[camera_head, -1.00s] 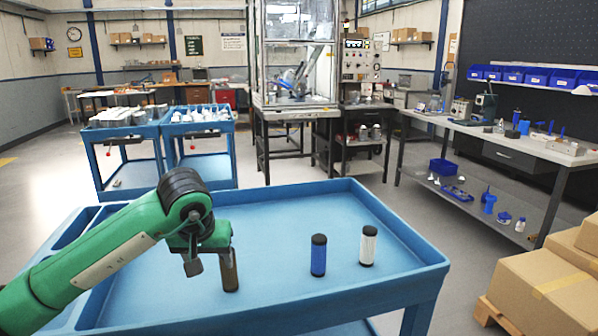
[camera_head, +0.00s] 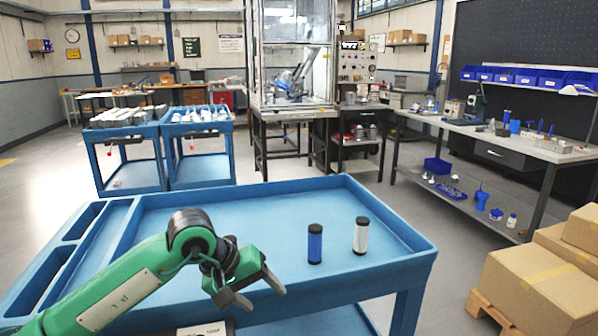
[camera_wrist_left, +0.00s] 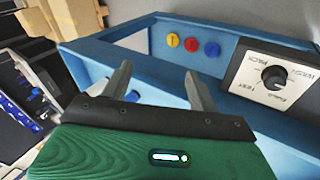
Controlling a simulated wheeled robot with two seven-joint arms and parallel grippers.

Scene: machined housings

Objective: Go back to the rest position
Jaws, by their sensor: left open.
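My left gripper (camera_head: 258,292) is open and empty over the near edge of the blue cart (camera_head: 385,262). Its two fingers also show apart in the left wrist view (camera_wrist_left: 160,88), with nothing between them. A blue cylinder with black ends (camera_head: 315,244) stands upright on the cart top, to the right of the gripper. A white cylinder with black ends (camera_head: 361,236) stands upright beside it. The dark brown cylinder seen earlier does not show now; my left arm covers that area. My right gripper is not in view.
The left wrist view shows a control panel with a knob (camera_wrist_left: 274,76) and red, yellow and blue buttons (camera_wrist_left: 191,45) near the fingers. Cardboard boxes (camera_head: 540,290) stand at the right. Two loaded blue carts (camera_head: 130,160) stand behind. The cart's middle is clear.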

